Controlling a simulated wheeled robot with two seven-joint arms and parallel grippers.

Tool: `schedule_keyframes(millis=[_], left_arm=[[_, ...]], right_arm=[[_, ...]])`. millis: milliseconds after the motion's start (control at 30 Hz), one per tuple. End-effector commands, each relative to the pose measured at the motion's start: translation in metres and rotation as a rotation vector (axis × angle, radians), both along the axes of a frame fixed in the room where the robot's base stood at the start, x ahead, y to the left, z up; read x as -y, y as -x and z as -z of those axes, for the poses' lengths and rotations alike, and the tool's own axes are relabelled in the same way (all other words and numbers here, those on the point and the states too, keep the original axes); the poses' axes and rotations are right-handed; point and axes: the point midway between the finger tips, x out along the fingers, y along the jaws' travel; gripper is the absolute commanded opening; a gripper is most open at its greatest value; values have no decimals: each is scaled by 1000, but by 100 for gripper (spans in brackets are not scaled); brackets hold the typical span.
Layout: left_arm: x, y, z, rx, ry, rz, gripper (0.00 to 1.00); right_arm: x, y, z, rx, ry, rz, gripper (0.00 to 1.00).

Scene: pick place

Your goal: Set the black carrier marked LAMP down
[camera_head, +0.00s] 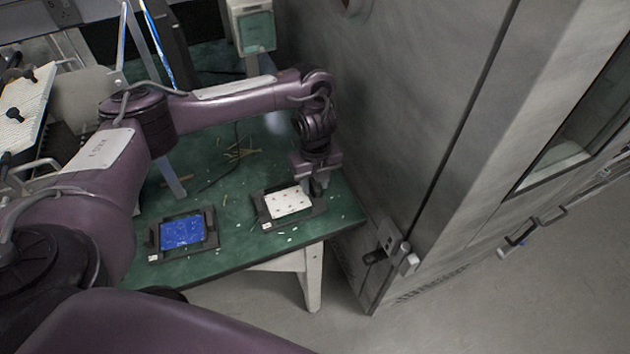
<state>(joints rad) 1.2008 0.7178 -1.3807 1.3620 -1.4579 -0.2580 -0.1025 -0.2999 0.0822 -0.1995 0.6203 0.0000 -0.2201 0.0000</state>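A black carrier (264,214) with a white, dotted board (288,203) in it is at the right part of the green table. My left gripper (317,188) points down at the right end of this carrier, where its fingers meet or overlap the handle. Whether they are closed on it is too small to tell, and so is any gap under the carrier. A second black carrier (153,240) with a blue board (182,232) sits to the left. Both carriers have a small white tag at the front left corner, too small to read. My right gripper is out of view.
The green table (243,254) has small scraps and sticks (240,153) scattered on it. Its front right corner lies close to a tall grey cabinet (380,110) with a latch (393,250). A pale device (252,28) stands at the back. Bare table separates the two carriers.

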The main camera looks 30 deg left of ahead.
Motion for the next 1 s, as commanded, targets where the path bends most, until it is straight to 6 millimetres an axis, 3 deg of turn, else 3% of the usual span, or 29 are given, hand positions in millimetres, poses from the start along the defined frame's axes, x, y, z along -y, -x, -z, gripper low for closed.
schedule_keyframes(millis=[233,367,700,1000], left_arm=[[0,0,-1,0,0,0,34],[0,-1,-13,2,-1,1,34],[0,-2,-85,6,-3,2,34],[0,-1,-120,2,-1,0,34]], right_arm=[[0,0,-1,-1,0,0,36],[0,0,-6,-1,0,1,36],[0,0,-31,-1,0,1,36],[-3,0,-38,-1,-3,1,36]])
